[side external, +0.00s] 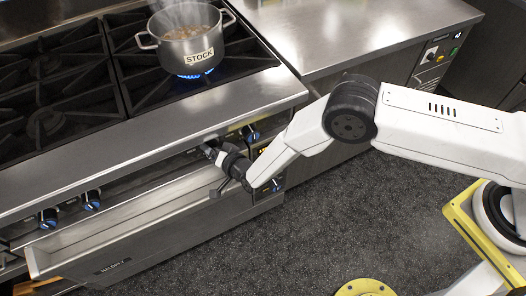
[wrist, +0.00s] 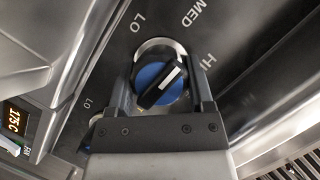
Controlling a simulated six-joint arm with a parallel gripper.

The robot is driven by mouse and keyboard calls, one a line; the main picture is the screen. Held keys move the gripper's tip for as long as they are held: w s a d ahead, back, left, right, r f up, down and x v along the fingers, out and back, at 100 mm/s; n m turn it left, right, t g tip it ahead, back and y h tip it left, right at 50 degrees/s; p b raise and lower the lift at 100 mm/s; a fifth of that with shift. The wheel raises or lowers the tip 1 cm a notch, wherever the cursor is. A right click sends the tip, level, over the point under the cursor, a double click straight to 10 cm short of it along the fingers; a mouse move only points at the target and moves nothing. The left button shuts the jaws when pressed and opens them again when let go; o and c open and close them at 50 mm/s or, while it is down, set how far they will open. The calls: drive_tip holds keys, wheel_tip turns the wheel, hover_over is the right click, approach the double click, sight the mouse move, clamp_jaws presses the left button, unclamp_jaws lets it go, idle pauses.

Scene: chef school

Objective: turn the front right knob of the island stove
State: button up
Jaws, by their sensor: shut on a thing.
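The knob (wrist: 149,77) is black and blue with a white pointer line. In the wrist view it sits on the steel panel between my fingers. Its line points to the upper right, between the MED and HI marks. My gripper (wrist: 166,68) is shut on the knob, one finger on each side. In the side external view my gripper (side external: 211,150) is at the front panel of the island stove (side external: 190,118), under its steel front edge, and hides the knob there. Another blue knob (side external: 250,133) shows just to its right.
A steaming pot labelled STOCK (side external: 190,38) stands on a lit burner above. An open steel drawer (side external: 120,232) juts out below the panel. More knobs (side external: 91,200) are at the left. A steel counter (side external: 370,25) adjoins at right.

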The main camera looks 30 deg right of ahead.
drive_tip(key=shift+n, duration=0.3)
drive_tip(key=shift+a+n+h, duration=0.1)
drive_tip(key=shift+n+h, duration=0.4)
drive_tip(key=shift+n, duration=0.3)
drive_tip(key=n+h, duration=0.2)
drive_tip(key=shift+n+g, duration=0.3)
drive_tip(key=shift+n, duration=0.1)
drive_tip(key=n+h, duration=0.3)
drive_tip(key=n, duration=0.1)
drive_tip(key=shift+n, duration=0.3)
drive_tip(key=o, duration=1.3)
drive_tip(key=shift+c, duration=0.2)
drive_tip(key=shift+s+a, duration=0.1)
